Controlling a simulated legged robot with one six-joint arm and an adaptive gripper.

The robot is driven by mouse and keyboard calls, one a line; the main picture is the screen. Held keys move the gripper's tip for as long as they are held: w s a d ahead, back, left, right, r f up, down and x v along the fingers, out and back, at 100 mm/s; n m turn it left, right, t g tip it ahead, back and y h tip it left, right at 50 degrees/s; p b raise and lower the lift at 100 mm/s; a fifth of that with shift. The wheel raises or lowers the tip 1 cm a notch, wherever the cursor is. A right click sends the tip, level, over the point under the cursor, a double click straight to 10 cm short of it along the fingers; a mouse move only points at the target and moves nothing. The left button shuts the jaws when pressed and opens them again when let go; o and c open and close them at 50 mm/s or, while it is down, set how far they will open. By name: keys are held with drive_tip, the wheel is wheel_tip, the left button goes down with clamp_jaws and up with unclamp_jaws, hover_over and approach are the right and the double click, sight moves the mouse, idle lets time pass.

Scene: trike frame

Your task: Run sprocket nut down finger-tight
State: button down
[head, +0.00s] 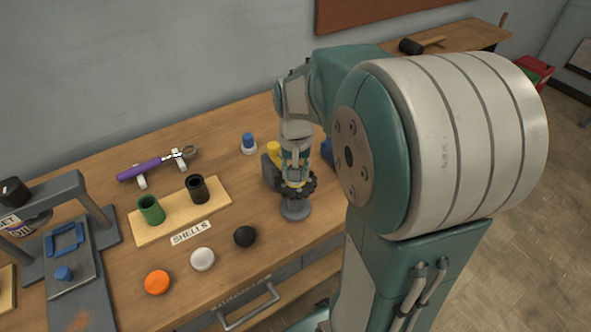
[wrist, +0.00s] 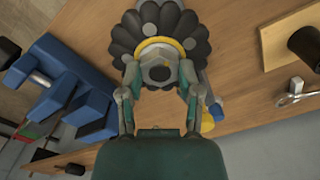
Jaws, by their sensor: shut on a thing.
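The black toothed sprocket (head: 309,186) stands above a round grey base (head: 295,209) near the bench's front edge. It fills the top of the wrist view (wrist: 122,33), with a yellow ring around its middle. My gripper (wrist: 158,76) has its fingers on both sides of a grey sprocket nut (wrist: 157,70) with a dark centre, at the sprocket's face. It is shut on the nut. In the head view my gripper (head: 294,178) comes down from above at the sprocket, and the nut is hidden behind it.
Beside the sprocket are a grey block (head: 269,172), a yellow part (head: 273,149) and a blue fixture (wrist: 75,85). A shells board (head: 180,214) with green and black cups, a purple-handled tool (head: 140,169) and loose caps lie left. Bare bench lies between.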

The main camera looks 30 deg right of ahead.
drive_tip(key=shift+c, duration=1.4)
unclamp_jaws()
drive_tip(key=shift+a, duration=0.1)
drive_tip(key=shift+r, duration=0.1)
wheel_tip(320, 180, up, 12)
